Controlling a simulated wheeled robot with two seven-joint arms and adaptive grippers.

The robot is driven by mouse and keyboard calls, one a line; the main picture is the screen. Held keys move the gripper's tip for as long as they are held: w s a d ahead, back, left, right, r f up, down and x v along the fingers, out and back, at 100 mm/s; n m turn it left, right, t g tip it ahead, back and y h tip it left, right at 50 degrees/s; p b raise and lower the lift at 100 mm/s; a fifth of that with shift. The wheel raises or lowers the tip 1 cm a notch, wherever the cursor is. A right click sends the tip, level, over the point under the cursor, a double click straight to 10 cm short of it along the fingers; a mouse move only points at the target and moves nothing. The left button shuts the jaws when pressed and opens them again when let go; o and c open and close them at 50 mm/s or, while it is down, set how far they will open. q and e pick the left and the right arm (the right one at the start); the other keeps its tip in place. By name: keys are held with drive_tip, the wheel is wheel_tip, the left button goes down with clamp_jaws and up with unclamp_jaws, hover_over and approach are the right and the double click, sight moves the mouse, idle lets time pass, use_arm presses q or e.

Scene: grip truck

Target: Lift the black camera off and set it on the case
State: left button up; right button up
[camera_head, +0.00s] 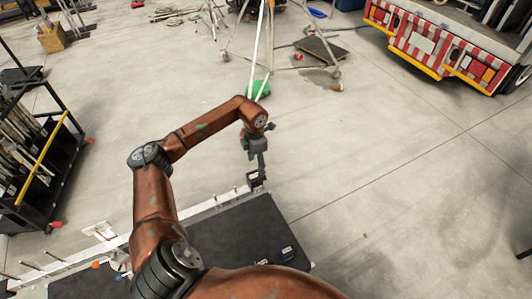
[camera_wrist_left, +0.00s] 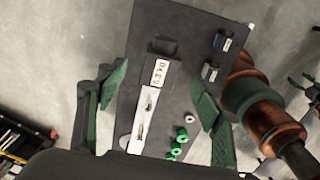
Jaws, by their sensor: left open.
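My left gripper (camera_head: 261,168) reaches out over the far corner of a dark flat top, which looks like the case (camera_head: 225,240). In the left wrist view the left gripper (camera_wrist_left: 160,78) is open, its green-padded fingers wide apart and nothing held. A dark block (camera_wrist_left: 163,47), probably the black camera, lies between and beyond the fingertips, above a pale plate with dark marks. A small black box (camera_head: 256,180) shows just below the gripper in the head view; it may be the same thing. My right gripper is not in view.
Two small dark blocks (camera_wrist_left: 222,40) (camera_wrist_left: 210,73) and several green rings (camera_wrist_left: 182,135) lie on the dark top. A white rail (camera_head: 210,206) runs along its far edge. A black rack (camera_head: 40,165) stands left; tripod legs (camera_head: 265,40) stand behind.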

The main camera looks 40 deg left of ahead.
sight(255, 175)
use_arm(q)
drive_tip(key=shift+w+f, duration=0.15)
drive_tip(key=shift+f, duration=0.05)
drive_tip(key=s+f+p, duration=0.1)
drive_tip(key=s+f, duration=0.1)
drive_tip(key=f, duration=0.1)
drive_tip(key=shift+s+a+f+p, duration=0.1)
drive_tip(key=shift+s+f+p, duration=0.15)
drive_tip(key=shift+s+p, duration=0.1)
drive_tip(key=shift+w+f, duration=0.35)
drive_tip(key=shift+f, duration=0.35)
drive_tip(key=shift+w+f+p, duration=0.35)
drive_tip(key=shift+w+f, duration=0.35)
drive_tip(key=shift+f, duration=0.3)
drive_tip(key=shift+s, duration=0.5)
drive_tip(key=shift+w+f, duration=0.1)
drive_tip(key=shift+w, duration=0.25)
drive_tip(key=c, duration=0.3)
drive_tip(key=shift+s, duration=0.1)
drive_tip(key=shift+c, duration=1)
drive_tip(key=shift+s, duration=0.15)
drive_tip(key=c, duration=0.9)
drive_tip(key=o, duration=0.7)
drive_tip(key=c, duration=0.3)
drive_tip(key=shift+c, duration=0.2)
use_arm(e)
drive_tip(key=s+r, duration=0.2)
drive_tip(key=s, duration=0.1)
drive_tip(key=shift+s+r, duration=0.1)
